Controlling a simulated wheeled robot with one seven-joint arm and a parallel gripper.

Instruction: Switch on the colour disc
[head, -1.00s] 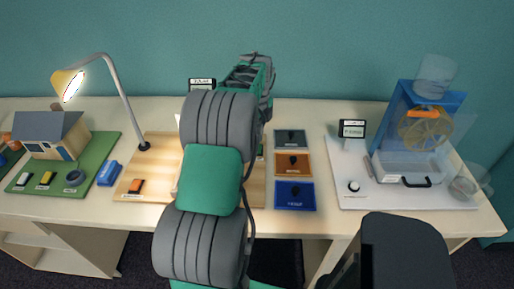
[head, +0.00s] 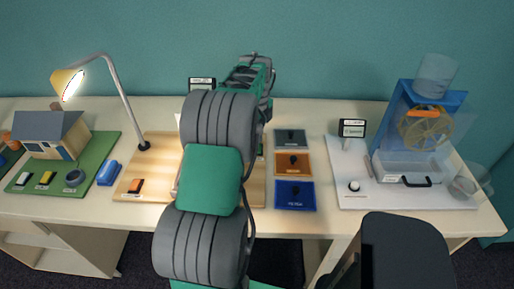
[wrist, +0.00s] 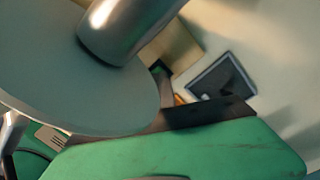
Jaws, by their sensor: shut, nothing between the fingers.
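My arm spans the middle of the head view, and my gripper (head: 250,76) is at its far end, above the back of the wooden board (head: 160,160). Its fingertips are hard to make out; the jaws look shut and empty. I cannot identify the colour disc for certain in the head view; my arm covers the middle of the board. The wrist view shows a large pale grey disc (wrist: 70,90) with a metal cylinder against it, close to the camera; no colours show on it. An orange rocker switch (head: 136,186) is on the board's front left.
A lit lamp (head: 68,84) bends over the left side. Grey (head: 282,133), orange (head: 283,169) and blue (head: 284,201) tiles with dark knobs lie right of my arm. A water-wheel stand (head: 360,194) is farther right. A house model (head: 45,130) stands left. A small sign (head: 202,83) stands behind.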

